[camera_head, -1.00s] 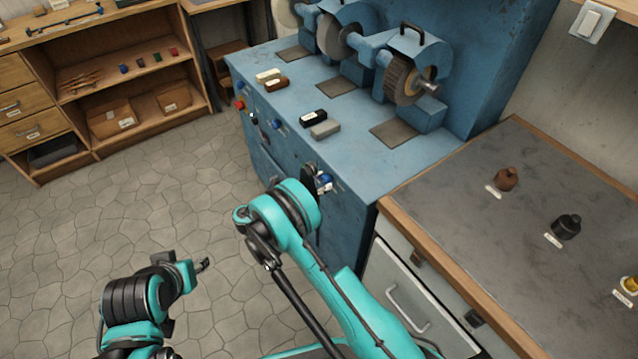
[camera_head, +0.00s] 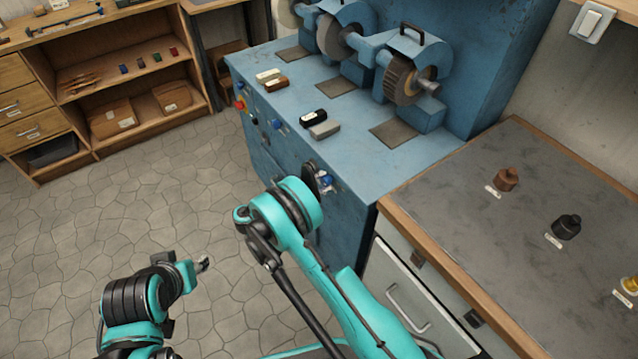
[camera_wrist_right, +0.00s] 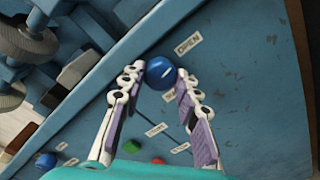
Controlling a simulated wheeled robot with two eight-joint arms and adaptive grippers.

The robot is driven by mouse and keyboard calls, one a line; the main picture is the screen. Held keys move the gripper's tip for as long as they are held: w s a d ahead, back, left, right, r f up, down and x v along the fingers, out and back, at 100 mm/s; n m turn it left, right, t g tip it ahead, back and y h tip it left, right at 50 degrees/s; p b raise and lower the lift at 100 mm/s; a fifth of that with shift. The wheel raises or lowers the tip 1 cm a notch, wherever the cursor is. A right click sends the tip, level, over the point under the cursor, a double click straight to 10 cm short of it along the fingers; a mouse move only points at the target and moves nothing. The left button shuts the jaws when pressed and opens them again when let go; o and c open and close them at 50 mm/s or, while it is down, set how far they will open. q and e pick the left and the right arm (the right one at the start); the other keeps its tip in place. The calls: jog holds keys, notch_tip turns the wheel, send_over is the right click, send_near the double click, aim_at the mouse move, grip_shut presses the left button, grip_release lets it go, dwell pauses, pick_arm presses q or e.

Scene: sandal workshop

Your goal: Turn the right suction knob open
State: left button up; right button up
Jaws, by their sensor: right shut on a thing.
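The right suction knob is a round blue knob (camera_wrist_right: 160,73) on the blue machine's front panel. It also shows in the head view (camera_head: 327,180), partly behind my right gripper. An OPEN label (camera_wrist_right: 188,44) is beside it; another label below it is partly hidden. My right gripper (camera_wrist_right: 160,77) has its two fingertips on either side of the knob and is shut on it. In the head view my right gripper (camera_head: 318,179) is mostly hidden by its own wrist. My left gripper (camera_head: 203,264) is over the floor at lower left, too small to judge its opening.
Another blue knob (camera_head: 278,124), a red button (camera_head: 239,104) and other controls are further left on the panel. Grinding wheels (camera_head: 407,80) and several blocks are on the machine (camera_head: 350,135). A workbench (camera_head: 450,190) is close on the right. The floor at left is clear.

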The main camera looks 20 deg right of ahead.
jog(key=shift+m, duration=1)
jog(key=o, duration=1.2)
jog(key=shift+c, duration=0.2)
jog(key=v, duration=1.2)
